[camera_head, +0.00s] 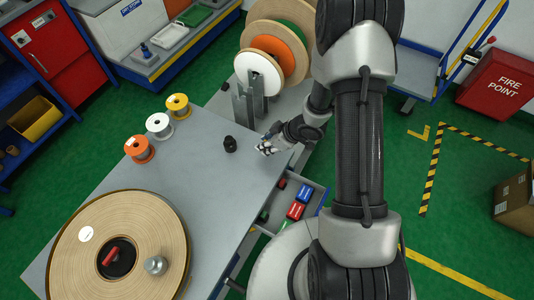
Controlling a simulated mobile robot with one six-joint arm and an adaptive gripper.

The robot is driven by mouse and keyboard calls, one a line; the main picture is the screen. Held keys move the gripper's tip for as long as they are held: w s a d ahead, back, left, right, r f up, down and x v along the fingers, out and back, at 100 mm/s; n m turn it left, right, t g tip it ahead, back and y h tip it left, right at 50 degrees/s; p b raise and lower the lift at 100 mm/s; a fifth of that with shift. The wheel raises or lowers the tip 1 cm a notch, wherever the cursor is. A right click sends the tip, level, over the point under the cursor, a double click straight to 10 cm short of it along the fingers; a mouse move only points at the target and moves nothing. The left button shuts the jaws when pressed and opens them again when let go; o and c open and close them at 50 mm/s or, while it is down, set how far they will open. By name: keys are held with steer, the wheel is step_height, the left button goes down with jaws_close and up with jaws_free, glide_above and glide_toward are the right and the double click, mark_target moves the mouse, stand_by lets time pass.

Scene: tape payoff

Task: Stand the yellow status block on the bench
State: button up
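The grey bench (215,190) runs through the middle of the view. I cannot make out a yellow status block anywhere; it may be hidden behind my arm or too small to tell. My gripper (266,149) is at the bench's right edge, beside a small black knob-like part (230,144). The fingers are small and dark here, so I cannot tell whether they are open or hold anything. Below it, an open drawer (318,197) shows a blue block (305,192) and a red block (295,210).
A large tape reel (165,225) fills the bench's near left. Orange (139,149), white (159,125) and yellow (178,105) spools line the left edge. Upright metal brackets (247,105) and big discs (258,72) stand at the back. The bench middle is clear.

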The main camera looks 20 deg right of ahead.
steer(key=shift+f+b, duration=0.95)
steer(key=shift+f, duration=1.15)
steer(key=shift+f, duration=0.25)
steer(key=o, duration=1)
steer(key=shift+r, duration=0.1)
steer(key=shift+o, duration=0.2)
